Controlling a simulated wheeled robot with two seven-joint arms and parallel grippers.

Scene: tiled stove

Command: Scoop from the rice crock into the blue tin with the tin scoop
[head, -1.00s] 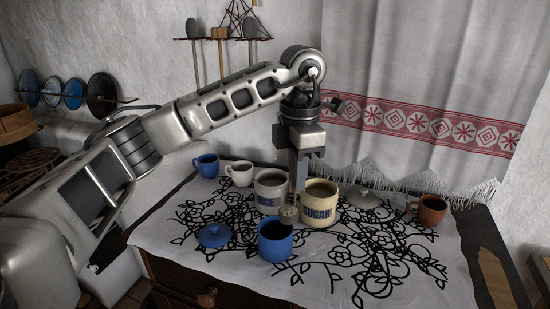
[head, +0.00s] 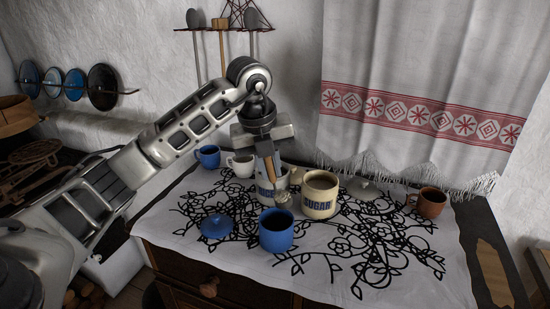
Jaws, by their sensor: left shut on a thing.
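The rice crock (head: 264,194) is a cream pot with dark lettering, partly hidden behind my left gripper. The blue tin (head: 276,232) stands open in front of it. My left gripper (head: 270,168) points down in front of the rice crock and is shut on the tin scoop (head: 283,197). The scoop's handle runs up between the fingers, and its pale, speckled bowl hangs above and behind the tin's rim. I cannot clearly tell what is in the bowl. My right gripper is not in view.
The sugar crock (head: 320,196) stands close on the right. A blue lid (head: 216,227) lies left of the tin. A blue mug (head: 208,157), a white mug (head: 241,166) and a brown mug (head: 431,203) stand farther out. The cloth's front right is clear.

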